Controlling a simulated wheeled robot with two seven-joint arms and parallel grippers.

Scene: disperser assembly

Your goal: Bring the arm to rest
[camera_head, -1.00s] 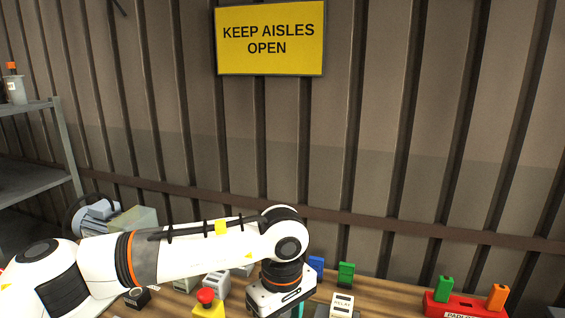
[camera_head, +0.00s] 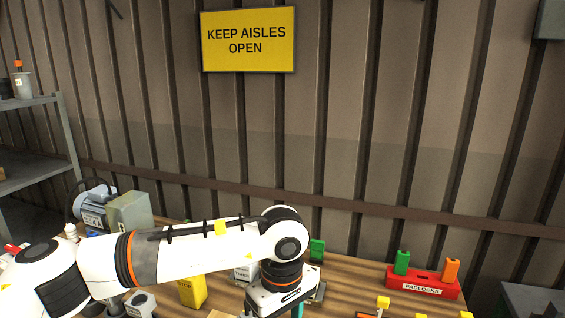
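My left arm comes in from the left and bends down at its wrist over the workbench (camera_head: 345,285). My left gripper (camera_head: 296,311) points down at the bottom edge of the head view. Only its body and a bit of a teal part show, and the fingertips are cut off or hidden. I cannot tell whether it is open or shut, or whether the teal part is a finger or something held. My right gripper is not in view.
A red box marked PADLOCKS (camera_head: 420,286) holds a green (camera_head: 402,262) and an orange (camera_head: 451,270) padlock. A yellow STOP box (camera_head: 192,291) stands below my arm. A motor (camera_head: 95,208) and grey box (camera_head: 130,210) stand behind it. A shelf (camera_head: 40,175) is at left.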

